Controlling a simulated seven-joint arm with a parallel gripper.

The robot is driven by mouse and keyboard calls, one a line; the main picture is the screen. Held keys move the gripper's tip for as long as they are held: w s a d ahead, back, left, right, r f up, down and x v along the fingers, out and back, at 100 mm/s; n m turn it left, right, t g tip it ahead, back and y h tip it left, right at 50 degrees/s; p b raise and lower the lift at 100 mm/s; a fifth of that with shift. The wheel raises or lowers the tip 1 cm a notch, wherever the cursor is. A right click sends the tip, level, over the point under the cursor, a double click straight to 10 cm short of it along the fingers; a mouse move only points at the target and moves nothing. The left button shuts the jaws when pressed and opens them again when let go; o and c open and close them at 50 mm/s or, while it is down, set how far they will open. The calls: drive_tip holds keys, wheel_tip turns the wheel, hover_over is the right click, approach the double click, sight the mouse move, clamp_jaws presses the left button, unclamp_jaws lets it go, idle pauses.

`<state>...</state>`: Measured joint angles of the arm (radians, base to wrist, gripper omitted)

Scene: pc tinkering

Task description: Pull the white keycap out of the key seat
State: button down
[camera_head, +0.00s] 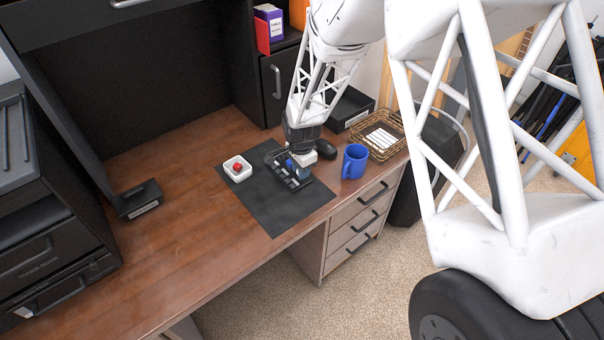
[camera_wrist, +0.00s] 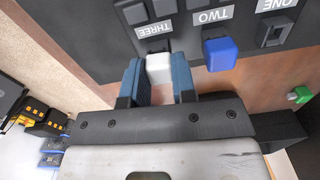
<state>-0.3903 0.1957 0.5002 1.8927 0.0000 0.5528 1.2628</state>
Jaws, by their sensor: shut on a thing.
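The white keycap (camera_wrist: 158,68) sits between my gripper's two blue-padded fingers (camera_wrist: 158,78) in the wrist view, at the THREE label. My gripper is shut on it, with a pad against each side. The black key panel (camera_wrist: 110,52) carries labels ONE, TWO and THREE, which appear upside down. I cannot tell whether the cap is still in its seat. A blue keycap (camera_wrist: 219,53) stands at TWO, to the right. The seat at ONE (camera_wrist: 272,33) has no cap on it. In the head view, my gripper (camera_head: 300,156) is over the panel and hides much of it.
A green keycap (camera_wrist: 300,94) lies off the panel. A white dish (camera_head: 228,171) with a red item stands left of the panel on the dark mat (camera_head: 270,212). A blue mug (camera_head: 354,162) and wicker basket (camera_head: 398,149) stand to the right. The desk's left side has free room.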

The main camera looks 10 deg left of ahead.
drive_tip(key=shift+r, duration=0.5)
idle(0.5)
drive_tip(key=shift+r, duration=1.35)
drive_tip(key=shift+a, duration=0.1)
